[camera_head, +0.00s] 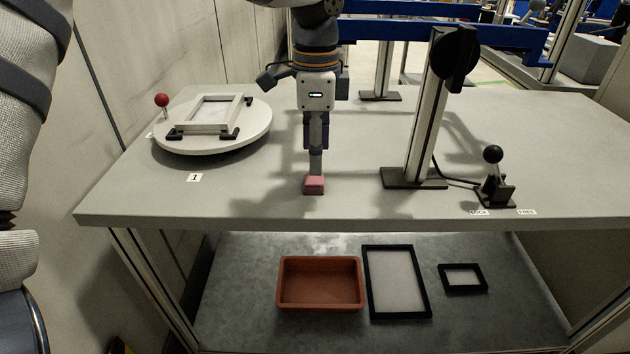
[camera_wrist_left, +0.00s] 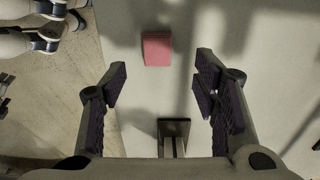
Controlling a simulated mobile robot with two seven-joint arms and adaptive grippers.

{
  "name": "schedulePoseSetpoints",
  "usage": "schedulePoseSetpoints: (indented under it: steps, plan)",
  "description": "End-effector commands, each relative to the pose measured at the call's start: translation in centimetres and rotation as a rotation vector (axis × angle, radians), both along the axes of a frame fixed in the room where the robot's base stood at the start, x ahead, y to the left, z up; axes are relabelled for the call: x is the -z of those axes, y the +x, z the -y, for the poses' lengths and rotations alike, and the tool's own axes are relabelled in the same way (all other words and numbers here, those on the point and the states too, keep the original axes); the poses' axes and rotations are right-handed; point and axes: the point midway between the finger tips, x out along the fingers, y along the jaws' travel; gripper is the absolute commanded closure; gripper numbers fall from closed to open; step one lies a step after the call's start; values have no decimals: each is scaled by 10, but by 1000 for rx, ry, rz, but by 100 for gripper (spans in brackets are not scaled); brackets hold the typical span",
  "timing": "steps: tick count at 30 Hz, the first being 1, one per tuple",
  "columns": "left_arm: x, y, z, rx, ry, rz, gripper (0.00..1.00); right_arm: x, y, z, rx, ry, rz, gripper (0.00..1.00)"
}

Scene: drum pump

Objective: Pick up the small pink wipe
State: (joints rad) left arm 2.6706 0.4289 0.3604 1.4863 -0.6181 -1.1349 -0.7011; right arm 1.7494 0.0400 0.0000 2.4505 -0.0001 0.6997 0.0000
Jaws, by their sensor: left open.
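The small pink wipe (camera_head: 314,186) lies flat on the grey tabletop, close to the front edge. It also shows as a pink block in the left wrist view (camera_wrist_left: 157,49), at top centre. My left gripper (camera_head: 316,172) points down from above, its fingertips overlapping the wipe's far side in the head view. In the left wrist view my left gripper (camera_wrist_left: 161,82) is open, with nothing between its dark pads. The wipe appears past the fingertips, and I cannot tell the exact height gap. My right gripper is not in view.
A post on a dark base (camera_head: 415,178) stands right of the wipe. A black-knobbed lever (camera_head: 494,180) is further right. A round turntable (camera_head: 250,135) with a frame sits left. Below, a shelf holds an orange tray (camera_head: 320,301) and two black frames (camera_head: 424,300).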

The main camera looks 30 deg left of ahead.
Motion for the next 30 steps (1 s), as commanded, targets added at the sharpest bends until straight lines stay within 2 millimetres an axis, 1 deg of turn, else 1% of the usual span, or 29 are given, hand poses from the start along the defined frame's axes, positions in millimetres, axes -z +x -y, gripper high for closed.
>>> schedulePoseSetpoints:
  steps: [3,7,10,15,16,18,20,21,25,26,30]
  plan:
    - [21,-4,1,0,-2,-3,45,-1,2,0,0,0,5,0]
    - [45,-4,2,1,-1,-3,45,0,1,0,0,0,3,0]
    - [52,-4,2,1,-1,1,45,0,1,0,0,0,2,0]
    - [51,-4,2,0,-1,3,45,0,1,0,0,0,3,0]
    - [51,-4,2,0,-1,3,50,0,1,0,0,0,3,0]
    - [51,-4,2,0,0,1,65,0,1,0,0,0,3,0]
    - [51,-4,2,0,0,1,77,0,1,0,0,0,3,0]
    - [51,-4,2,0,0,1,80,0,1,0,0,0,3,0]
    - [51,-4,2,0,0,1,80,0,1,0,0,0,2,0]
    - [51,-4,2,0,0,1,83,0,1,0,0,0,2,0]
    - [51,-4,2,0,0,1,83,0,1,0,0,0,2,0]
